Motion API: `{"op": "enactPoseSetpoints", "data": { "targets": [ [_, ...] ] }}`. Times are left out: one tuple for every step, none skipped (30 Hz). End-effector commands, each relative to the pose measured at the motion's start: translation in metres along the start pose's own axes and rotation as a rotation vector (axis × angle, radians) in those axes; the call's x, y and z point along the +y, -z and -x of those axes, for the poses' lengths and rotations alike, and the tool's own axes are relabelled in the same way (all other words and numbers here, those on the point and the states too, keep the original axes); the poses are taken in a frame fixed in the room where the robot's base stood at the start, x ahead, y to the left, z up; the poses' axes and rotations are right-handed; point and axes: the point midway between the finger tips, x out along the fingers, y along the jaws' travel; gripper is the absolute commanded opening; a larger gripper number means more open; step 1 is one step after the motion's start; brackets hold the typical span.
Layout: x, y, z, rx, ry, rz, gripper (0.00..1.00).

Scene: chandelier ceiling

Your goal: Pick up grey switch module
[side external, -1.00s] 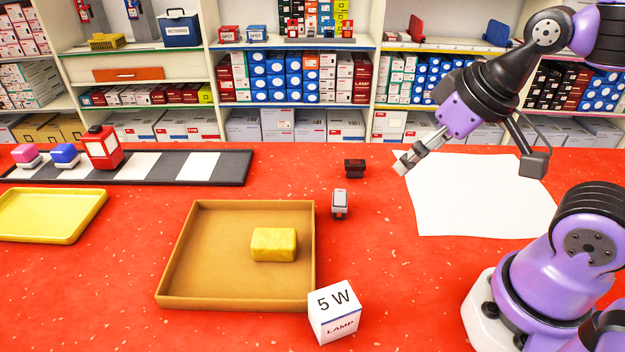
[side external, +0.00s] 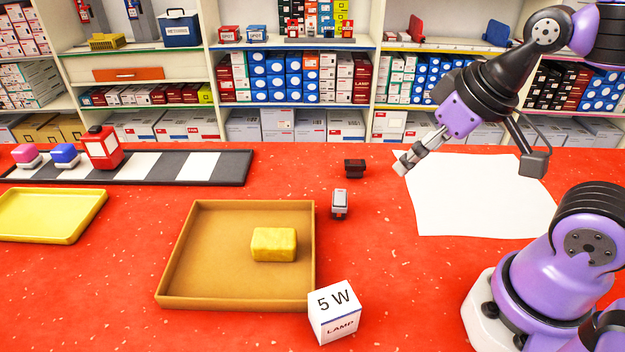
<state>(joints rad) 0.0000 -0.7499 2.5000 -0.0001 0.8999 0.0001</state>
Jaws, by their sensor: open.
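The grey switch module (side external: 340,203) is a small light-grey block with a darker base. It stands on the red table between the brown tray and the white sheet. My gripper (side external: 402,168) is in the air to the right of it and higher in the picture, apart from it and empty. Its jaws are open, though the gap between the fingers is hard to make out from this side. A small dark module (side external: 355,168) with a reddish mark stands just behind the grey one.
A brown tray (side external: 236,303) holding a yellow block (side external: 274,245) lies left of the grey module. A white lamp box (side external: 335,312) stands at the front. A white sheet (side external: 480,195) lies at the right. A yellow tray (side external: 45,215) and a striped strip (side external: 235,167) are at the left.

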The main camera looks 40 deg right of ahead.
Motion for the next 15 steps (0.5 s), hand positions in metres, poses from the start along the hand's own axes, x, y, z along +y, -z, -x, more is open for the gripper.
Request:
{"op": "enactPoseSetpoints", "data": {
  "targets": [
    [0.0, 0.0, 0.0, 0.0, 0.0, 0.0, 0.9],
    [0.0, 0.0, 0.0, 0.0, 0.0, 0.0, 0.9],
    [0.0, 0.0, 0.0, 0.0, 0.0, 0.0, 0.9],
    [0.0, 0.0, 0.0, 0.0, 0.0, 0.0, 0.9],
    [0.0, 0.0, 0.0, 0.0, 0.0, 0.0, 0.9],
    [0.0, 0.0, 0.0, 0.0, 0.0, 0.0, 0.9],
    [0.0, 0.0, 0.0, 0.0, 0.0, 0.0, 0.9],
    [0.0, 0.0, 0.0, 0.0, 0.0, 0.0, 0.9],
    [0.0, 0.0, 0.0, -0.001, 0.0, 0.002, 0.9],
    [0.0, 0.001, -0.001, -0.003, 0.001, 0.006, 0.9],
    [0.0, 0.002, -0.002, -0.007, 0.002, 0.016, 0.9],
    [0.0, 0.004, -0.004, -0.016, 0.005, 0.036, 0.9],
    [0.0, 0.007, -0.007, -0.026, 0.01, 0.061, 0.9],
    [0.001, 0.01, -0.011, -0.036, 0.016, 0.09, 0.9],
    [0.001, 0.015, -0.017, -0.053, 0.03, 0.138, 0.9]
  ]
}}
